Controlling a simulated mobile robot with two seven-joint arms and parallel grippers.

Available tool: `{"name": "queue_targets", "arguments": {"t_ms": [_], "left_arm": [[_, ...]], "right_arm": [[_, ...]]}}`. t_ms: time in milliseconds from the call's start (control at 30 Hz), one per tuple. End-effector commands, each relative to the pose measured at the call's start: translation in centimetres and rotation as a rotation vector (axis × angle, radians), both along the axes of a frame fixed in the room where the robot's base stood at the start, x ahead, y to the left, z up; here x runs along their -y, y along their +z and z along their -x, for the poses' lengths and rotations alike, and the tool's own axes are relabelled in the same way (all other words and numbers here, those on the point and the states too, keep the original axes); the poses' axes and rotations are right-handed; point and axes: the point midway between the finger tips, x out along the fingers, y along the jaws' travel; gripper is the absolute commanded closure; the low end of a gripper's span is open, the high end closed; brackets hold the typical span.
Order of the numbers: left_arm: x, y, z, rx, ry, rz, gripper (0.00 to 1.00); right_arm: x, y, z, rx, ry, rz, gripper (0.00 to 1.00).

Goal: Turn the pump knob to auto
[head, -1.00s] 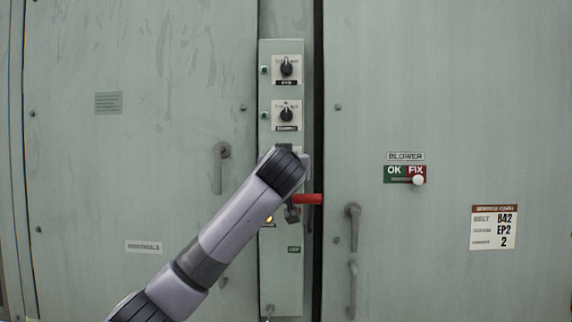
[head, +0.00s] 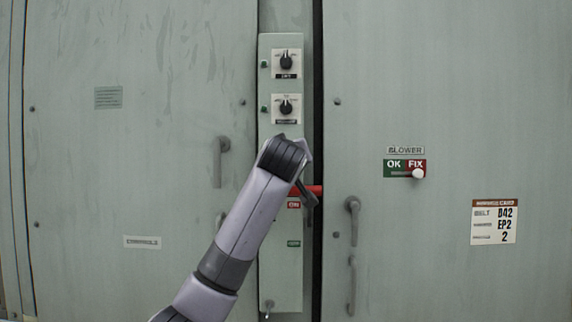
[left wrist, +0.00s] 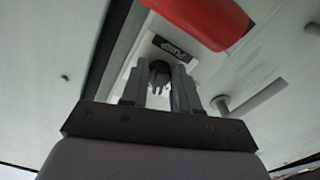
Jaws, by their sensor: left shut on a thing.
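The pump knob (left wrist: 158,70) is a dark knob on a white plate with a PUMP label (left wrist: 172,48), which appears upside down in the left wrist view. My left gripper (left wrist: 160,82) is shut on this knob, one finger on each side. The fingers and the dim light hide most of the knob and its position marks, so I cannot tell where it points. In the head view my left wrist covers the knob and the gripper. My right gripper is not in view.
Two more black knobs (head: 286,62) and (head: 286,107) sit higher on the narrow panel (head: 282,275). A red lever (head: 312,190) sticks out close beside my wrist; it also shows in the left wrist view (left wrist: 207,18). Door handles (head: 353,220) and (head: 218,162) flank the panel.

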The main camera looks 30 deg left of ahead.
Motion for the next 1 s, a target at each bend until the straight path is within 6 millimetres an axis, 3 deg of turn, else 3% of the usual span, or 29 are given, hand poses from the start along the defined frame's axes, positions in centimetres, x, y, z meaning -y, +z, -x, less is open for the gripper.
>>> {"name": "queue_targets", "arguments": {"t_ms": [500,1000], "left_arm": [[0.20,-0.07,-0.15,0.175,0.000,0.295,1.00],[0.14,0.01,-0.13,0.211,0.002,0.350,1.00]], "right_arm": [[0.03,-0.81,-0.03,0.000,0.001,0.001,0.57],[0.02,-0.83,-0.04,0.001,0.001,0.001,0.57]]}}
